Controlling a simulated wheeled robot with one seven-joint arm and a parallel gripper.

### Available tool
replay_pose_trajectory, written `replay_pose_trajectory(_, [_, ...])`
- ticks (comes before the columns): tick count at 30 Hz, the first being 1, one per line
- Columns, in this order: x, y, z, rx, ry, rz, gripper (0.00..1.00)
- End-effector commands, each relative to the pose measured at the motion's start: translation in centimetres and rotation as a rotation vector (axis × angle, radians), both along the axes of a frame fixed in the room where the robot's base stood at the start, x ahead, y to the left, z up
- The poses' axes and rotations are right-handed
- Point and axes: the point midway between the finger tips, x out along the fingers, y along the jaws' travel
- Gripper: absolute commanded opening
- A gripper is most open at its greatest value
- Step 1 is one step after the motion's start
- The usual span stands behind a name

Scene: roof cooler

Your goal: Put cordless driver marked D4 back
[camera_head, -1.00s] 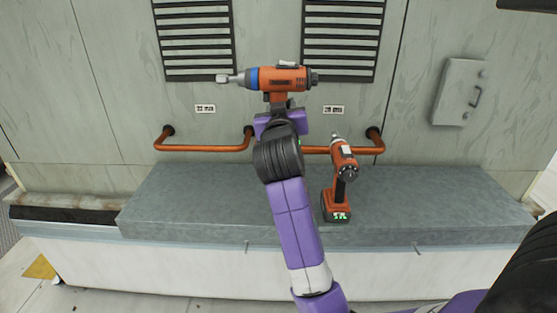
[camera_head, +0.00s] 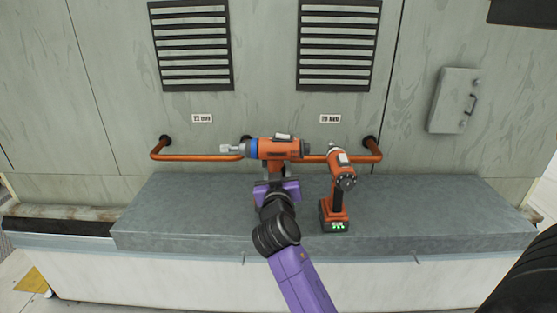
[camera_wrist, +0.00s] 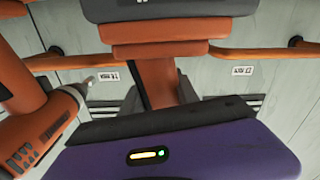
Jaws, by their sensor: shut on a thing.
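An orange cordless driver with a blue collar and grey nose (camera_head: 275,148) is held upright by my gripper (camera_head: 276,188), nose pointing left. My gripper is shut on its handle, which also shows in the wrist view (camera_wrist: 170,75) between the jaws. A second orange driver (camera_head: 338,185) stands upright on the grey ledge to the right, with green lights on its base. It also shows at the left of the wrist view (camera_wrist: 40,118). I cannot read a D4 mark on either driver. The held driver is over the ledge; whether its base touches it is hidden.
The grey ledge (camera_head: 180,215) runs along the wall, its left part clear. Two orange pipe rails (camera_head: 200,155) stick out of the wall behind. Small labels (camera_head: 202,118) and (camera_head: 330,118) sit under two slatted vents. A grey box (camera_head: 454,101) is on the wall at right.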

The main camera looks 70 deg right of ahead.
Motion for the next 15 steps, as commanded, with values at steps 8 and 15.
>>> replay_pose_trajectory(8, [0.0, 0.0, -2.4, -0.006, -0.001, 0.001, 0.0])
replay_pose_trajectory(15, [0.1, 0.0, -4.0, -0.006, -0.003, 0.002, 0.0])
